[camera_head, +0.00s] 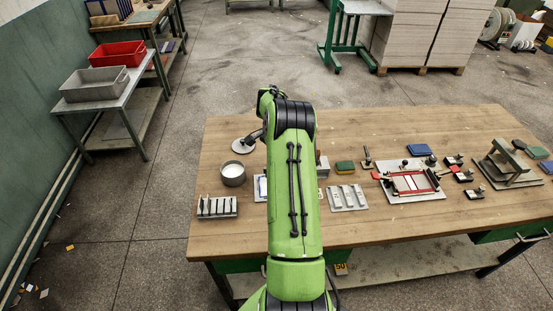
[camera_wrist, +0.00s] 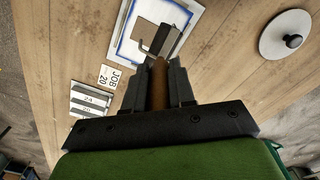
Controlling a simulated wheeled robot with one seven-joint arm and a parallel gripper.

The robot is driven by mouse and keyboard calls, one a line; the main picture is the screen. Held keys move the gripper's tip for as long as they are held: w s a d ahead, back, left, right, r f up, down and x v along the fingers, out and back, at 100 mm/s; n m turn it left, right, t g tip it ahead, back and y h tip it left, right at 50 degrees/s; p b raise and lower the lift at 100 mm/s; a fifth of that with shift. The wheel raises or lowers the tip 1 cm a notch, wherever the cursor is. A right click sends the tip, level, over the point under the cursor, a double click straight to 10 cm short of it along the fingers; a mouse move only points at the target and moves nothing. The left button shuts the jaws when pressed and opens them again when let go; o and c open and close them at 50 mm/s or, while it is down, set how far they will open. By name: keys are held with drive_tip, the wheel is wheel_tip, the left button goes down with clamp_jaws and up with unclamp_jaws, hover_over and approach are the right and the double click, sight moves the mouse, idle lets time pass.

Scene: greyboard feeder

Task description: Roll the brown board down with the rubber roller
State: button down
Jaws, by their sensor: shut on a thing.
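In the wrist view my gripper (camera_wrist: 159,72) is shut on the brown handle of the rubber roller (camera_wrist: 160,84). The roller's bent metal frame and dark roller head reach out beyond the fingertips. The head is over or beside the brown board (camera_wrist: 142,31); I cannot tell whether it touches. The board lies inside a blue-edged white area on a pale plate (camera_wrist: 193,7), and the roller hides part of it. In the head view my arm hides the gripper, roller and board; only a bit of the plate (camera_head: 262,188) shows left of the arm.
A round disc with a black knob (camera_wrist: 287,36) lies on the table beside the plate. A JOB 20 card (camera_wrist: 109,77) and a numbered grey block (camera_wrist: 88,103) are at left. A metal bowl (camera_head: 233,178) and slotted rack (camera_head: 217,208) stand left of my arm; several fixtures stand right.

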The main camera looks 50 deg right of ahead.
drive_tip(key=shift+r, duration=0.7)
wheel_tip(320, 180, up, 2)
drive_tip(key=shift+w+d+p, duration=0.1)
drive_tip(key=shift+d+p, duration=0.05)
drive_tip(key=shift+p, duration=0.7)
drive_tip(key=shift+r+p, duration=0.4)
drive_tip(key=shift+r, duration=0.4)
